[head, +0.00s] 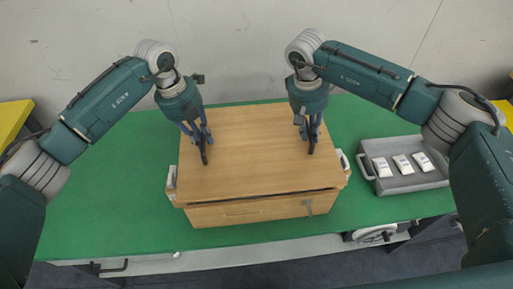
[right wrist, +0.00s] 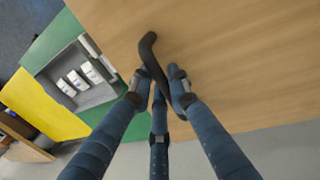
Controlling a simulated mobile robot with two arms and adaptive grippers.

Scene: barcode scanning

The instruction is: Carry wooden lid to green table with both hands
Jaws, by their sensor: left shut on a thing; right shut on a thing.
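The wooden lid (head: 255,150) lies over a wooden box (head: 250,213) on the green table (head: 110,195). A dark gap shows between the lid's front edge and the box. My left gripper (head: 204,146) is shut on a dark handle on the lid's left part. My right gripper (head: 310,138) is shut on the dark handle on the lid's right part. In the right wrist view the fingers of my right gripper (right wrist: 158,92) close around this curved black handle (right wrist: 148,50), above the lid's surface (right wrist: 235,60). Whether the lid still touches the box all round is hidden.
A grey tray (head: 400,184) with three white packets stands on the table to the right of the box. Yellow surfaces show at the far left (head: 12,118) and right. Green table is free left of the box. A pale wall is behind.

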